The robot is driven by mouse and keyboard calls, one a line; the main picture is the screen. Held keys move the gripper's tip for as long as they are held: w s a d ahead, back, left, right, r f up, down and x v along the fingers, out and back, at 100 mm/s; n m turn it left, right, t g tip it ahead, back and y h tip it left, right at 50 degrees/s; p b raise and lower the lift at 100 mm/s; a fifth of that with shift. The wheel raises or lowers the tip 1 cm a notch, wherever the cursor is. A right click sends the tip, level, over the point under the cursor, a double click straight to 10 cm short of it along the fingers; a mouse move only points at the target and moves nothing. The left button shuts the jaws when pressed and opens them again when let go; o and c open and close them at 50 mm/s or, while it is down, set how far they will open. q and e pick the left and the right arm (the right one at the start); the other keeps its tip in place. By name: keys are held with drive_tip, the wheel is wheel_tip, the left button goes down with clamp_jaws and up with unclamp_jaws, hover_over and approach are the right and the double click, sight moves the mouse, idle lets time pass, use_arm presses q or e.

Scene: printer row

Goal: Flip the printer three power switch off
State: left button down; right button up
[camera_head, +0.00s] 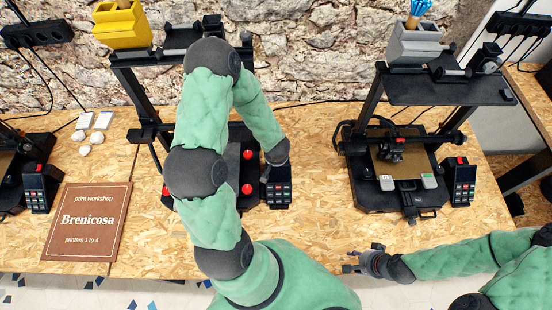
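Three printers show, with no readable numbers on them. The middle printer's control box (277,194) has a dark screen and buttons. The dark end of my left arm, with the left gripper (277,156), is over the top of this box and hides its switch; its fingers cannot be made out. The right printer (400,165) has a control box (462,186) with a red switch (461,161) on top. The left printer's control box (36,190) also has a red switch (40,168). My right gripper (347,261) is open and empty near the table's front edge.
A yellow bin (121,25) and a grey bin (414,45) stand on the printers. The table's front strip is mostly clear.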

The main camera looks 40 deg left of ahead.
use_arm(q)
drive_tip(key=shift+w+a+r+p, duration=0.15)
drive_tip(key=shift+w+a+p, duration=0.15)
drive_tip(key=shift+w, duration=0.05)
use_arm(e)
drive_tip(key=shift+r, duration=0.5)
use_arm(q)
drive_tip(key=shift+r+p, duration=0.55)
drive_tip(key=shift+p, duration=0.05)
use_arm(e)
drive_tip(key=shift+r, duration=0.6)
use_arm(q)
drive_tip(key=p+v, duration=0.3)
drive_tip(key=shift+w+a+r+p, duration=0.1)
drive_tip(key=shift+r+p, duration=0.2)
drive_tip(key=shift+p, duration=0.05)
drive_tip(key=p+v, duration=0.2)
drive_tip(key=v, duration=0.7)
drive_tip(key=shift+s+d, duration=0.35)
drive_tip(key=shift+s, duration=0.1)
use_arm(e)
wheel_tip(320, 180, up, 6)
drive_tip(key=shift+d, duration=0.25)
